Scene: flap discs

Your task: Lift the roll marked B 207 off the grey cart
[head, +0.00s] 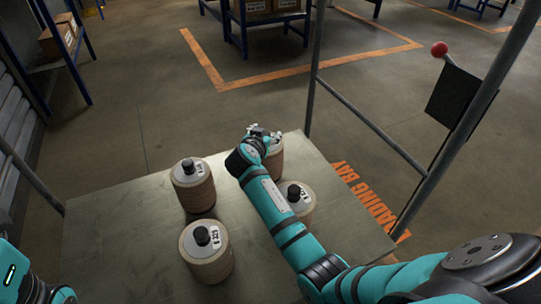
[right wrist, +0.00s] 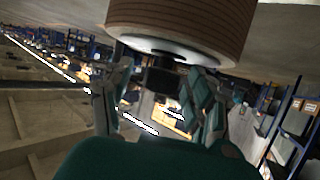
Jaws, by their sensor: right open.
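The grey cart (head: 115,240) carries several brown rolls with white labelled tops and dark knobs. One roll (head: 193,189) is at the back left, one (head: 207,260) at the front left, and one (head: 302,207) at the right, partly behind my right arm. A back right roll (head: 274,163) is partly covered by my right gripper (head: 262,132). I cannot read B 207 with certainty on any label. In the right wrist view, my open right gripper (right wrist: 158,80) has its fingers either side of a roll's black knob (right wrist: 164,79), below the brown roll body (right wrist: 180,22). My left gripper is out of view.
A grey post and rail (head: 312,75) rise at the cart's back, and a thicker post (head: 465,125) with a dark panel (head: 460,97) and red ball stands at the right. Orange floor lettering (head: 368,200) is beside the cart. Blue racks (head: 245,30) stand farther off.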

